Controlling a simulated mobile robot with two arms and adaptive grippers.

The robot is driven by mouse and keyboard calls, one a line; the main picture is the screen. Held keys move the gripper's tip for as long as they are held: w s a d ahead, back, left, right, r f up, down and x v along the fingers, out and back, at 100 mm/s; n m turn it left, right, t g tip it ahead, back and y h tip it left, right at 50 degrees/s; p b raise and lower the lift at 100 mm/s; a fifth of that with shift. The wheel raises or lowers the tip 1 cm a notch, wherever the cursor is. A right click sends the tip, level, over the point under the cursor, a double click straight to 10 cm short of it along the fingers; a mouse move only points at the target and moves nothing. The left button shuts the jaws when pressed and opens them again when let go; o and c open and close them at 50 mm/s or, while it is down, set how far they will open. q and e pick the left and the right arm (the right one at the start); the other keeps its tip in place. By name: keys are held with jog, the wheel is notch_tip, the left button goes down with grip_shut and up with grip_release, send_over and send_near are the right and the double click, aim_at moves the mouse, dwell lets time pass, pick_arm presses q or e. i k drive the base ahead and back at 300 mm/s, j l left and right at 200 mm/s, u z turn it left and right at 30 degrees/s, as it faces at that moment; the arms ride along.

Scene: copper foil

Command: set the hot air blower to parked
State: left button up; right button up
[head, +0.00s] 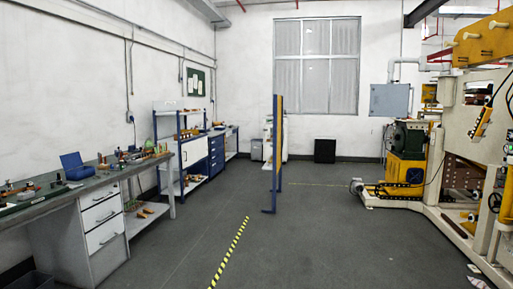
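I cannot pick out a hot air blower for certain in the head view. A small rounded grey unit (356,186) sits low at the left foot of the yellow machine, too small to identify. Small tools and parts on the workbench (75,193) at the left are also too small to name. Neither of my grippers is in view.
The grey floor (300,235) is open in the middle, with a yellow-black striped line (229,252). A blue-framed panel (279,150) stands upright ahead. A large cream machine (470,150) and a yellow machine (405,170) fill the right. Blue shelving (180,150) stands along the left wall.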

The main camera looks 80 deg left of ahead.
aim_at(117, 152)
jog(key=u, duration=3.8)
jog(key=i+z, duration=0.35)
jog(key=i, duration=3.9)
